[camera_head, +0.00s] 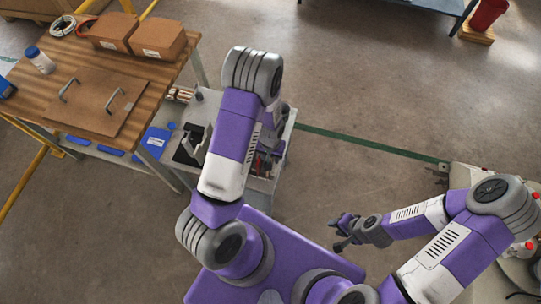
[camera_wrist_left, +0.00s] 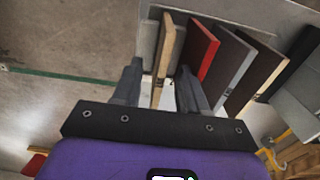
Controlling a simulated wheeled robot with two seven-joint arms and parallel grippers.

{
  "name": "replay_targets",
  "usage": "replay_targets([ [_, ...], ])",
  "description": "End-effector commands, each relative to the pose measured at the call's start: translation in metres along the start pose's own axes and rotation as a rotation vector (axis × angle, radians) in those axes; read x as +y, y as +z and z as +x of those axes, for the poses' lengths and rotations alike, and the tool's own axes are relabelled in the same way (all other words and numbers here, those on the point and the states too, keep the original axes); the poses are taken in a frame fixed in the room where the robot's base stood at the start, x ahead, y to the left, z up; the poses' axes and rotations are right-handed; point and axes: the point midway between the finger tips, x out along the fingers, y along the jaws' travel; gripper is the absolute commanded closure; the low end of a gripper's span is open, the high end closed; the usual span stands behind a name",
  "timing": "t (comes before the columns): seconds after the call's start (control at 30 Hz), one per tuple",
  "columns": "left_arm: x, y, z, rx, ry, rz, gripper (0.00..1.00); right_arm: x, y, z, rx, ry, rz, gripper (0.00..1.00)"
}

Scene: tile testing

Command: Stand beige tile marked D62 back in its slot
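In the left wrist view, a beige tile (camera_wrist_left: 164,52) stands on edge in a row of tiles. My left gripper (camera_wrist_left: 160,72) has its fingers apart, one on each side of the beige tile's near end, with narrow gaps showing. No D62 mark can be read. In the head view my left arm hides most of the left gripper and the tiles. My right gripper (camera_head: 338,233) hangs over the floor, empty, with its fingers apart.
A red tile (camera_wrist_left: 200,50), a grey tile (camera_wrist_left: 229,62) and a dark brown tile (camera_wrist_left: 256,78) stand right of the beige one. A wooden table (camera_head: 165,75) with cardboard boxes (camera_head: 157,38) is at the upper left. The floor right of the small grey stand (camera_head: 262,183) is clear.

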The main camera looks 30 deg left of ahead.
Motion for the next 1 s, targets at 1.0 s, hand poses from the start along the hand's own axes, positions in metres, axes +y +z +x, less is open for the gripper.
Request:
replay_targets([
  [1.0, 0.0, 0.0, -0.076, -0.001, 0.0, 0.0, 0.56, -0.007, 0.001, -0.019, 0.0, 0.0, 0.0, 0.66],
])
